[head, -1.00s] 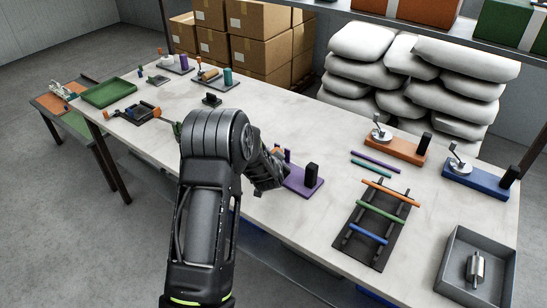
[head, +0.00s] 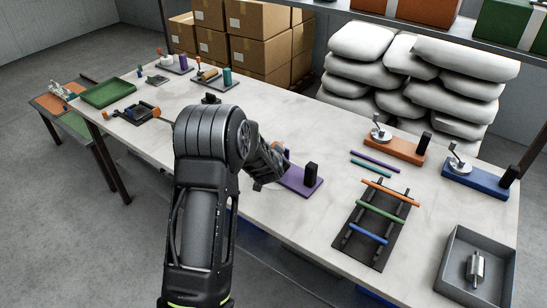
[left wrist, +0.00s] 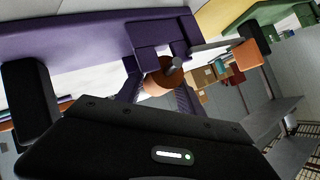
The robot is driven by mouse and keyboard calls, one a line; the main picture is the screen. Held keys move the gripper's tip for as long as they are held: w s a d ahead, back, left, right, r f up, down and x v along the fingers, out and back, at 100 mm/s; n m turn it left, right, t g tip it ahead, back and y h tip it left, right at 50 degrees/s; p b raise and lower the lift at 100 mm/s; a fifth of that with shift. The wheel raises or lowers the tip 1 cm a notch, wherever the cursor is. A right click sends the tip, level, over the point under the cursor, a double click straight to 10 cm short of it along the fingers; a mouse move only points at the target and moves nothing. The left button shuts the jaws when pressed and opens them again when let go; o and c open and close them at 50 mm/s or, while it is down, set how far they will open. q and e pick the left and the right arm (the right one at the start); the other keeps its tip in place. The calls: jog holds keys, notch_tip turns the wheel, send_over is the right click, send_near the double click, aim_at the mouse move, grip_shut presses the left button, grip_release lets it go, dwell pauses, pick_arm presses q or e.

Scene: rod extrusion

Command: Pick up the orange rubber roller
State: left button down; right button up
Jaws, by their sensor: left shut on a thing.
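My left arm comes in from the bottom of the head view, and its gripper (head: 268,164) is low beside the purple fixture (head: 300,180) with a black post. The arm and wrist hide most of the fingers there. In the left wrist view my left gripper (left wrist: 160,98) is shut on the orange rubber roller (left wrist: 160,82), which has a grey shaft end facing the camera. The purple fixture is close behind it in the left wrist view (left wrist: 90,38). I cannot tell whether the roller touches the fixture. My right gripper is in neither view.
A black rack (head: 356,239) with coloured rods lies to the right. An orange fixture (head: 395,150) and a blue fixture (head: 475,180) stand at the back right. A grey tray (head: 450,275) holds a metal roller. Bare tabletop surrounds the purple fixture.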

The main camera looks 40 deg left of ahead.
pick_arm(q)
notch_tip(320, 180, up, 8)
jog(key=shift+f+p, duration=0.25)
jog(key=shift+p, duration=0.1)
dwell(0.4)
